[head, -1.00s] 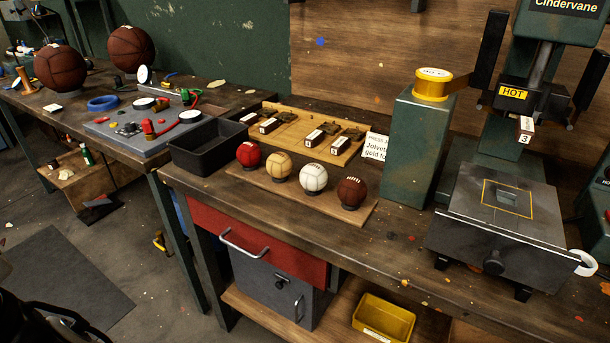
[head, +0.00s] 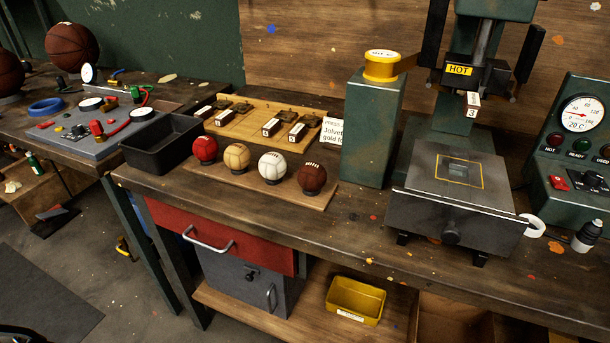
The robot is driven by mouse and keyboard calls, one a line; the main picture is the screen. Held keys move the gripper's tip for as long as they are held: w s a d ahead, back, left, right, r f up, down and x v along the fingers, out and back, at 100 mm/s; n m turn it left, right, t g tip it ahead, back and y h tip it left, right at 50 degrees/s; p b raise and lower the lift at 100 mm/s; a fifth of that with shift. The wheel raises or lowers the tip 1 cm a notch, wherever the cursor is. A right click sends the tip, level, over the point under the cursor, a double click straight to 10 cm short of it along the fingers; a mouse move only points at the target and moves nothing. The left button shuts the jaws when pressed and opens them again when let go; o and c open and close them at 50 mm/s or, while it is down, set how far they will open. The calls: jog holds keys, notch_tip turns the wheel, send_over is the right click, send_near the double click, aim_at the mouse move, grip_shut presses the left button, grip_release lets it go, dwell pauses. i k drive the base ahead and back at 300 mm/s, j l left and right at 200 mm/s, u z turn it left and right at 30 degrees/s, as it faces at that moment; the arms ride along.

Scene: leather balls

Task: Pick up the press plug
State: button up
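A white curved piece (head: 533,225) sits at the bed's right edge. My gripper is not in view.
The green control box (head: 575,140) with a dial stands at the right. A board with several small balls (head: 255,180), a black bin (head: 160,145) and a green post with a yellow spool (head: 382,66) are to the left. The front strip of the bench is mostly clear.

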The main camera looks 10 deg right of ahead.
aim_at(583, 240)
jog(key=k+l+z, duration=0.1)
jog(key=z, duration=1.5)
